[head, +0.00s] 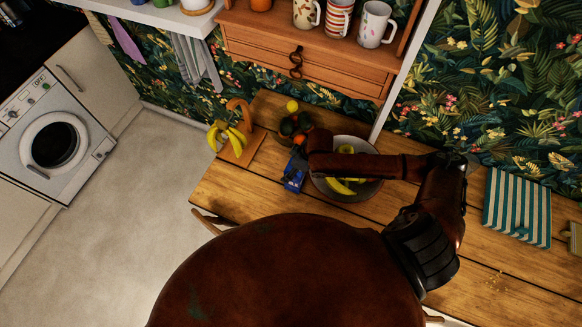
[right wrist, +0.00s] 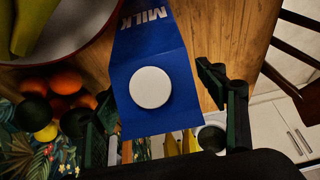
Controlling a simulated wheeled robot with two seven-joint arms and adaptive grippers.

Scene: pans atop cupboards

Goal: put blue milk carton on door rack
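The blue milk carton (head: 293,177) stands on the wooden table, just left of a bowl, partly hidden by my right arm's end. In the right wrist view the carton (right wrist: 152,50) shows its MILK lettering and round white cap. My right gripper (head: 304,158) is at the carton. In the right wrist view its fingers (right wrist: 160,100) are spread on either side of the carton. A gap shows at the right finger; whether the left finger touches cannot be told. My left gripper is in neither view. No door rack can be made out.
The bowl (head: 345,193) with bananas stands close beside the carton. A fruit pile (head: 294,124) lies behind it, and a banana stand (head: 239,148) is at left. A drawer cabinet (head: 300,62) with mugs hangs above.

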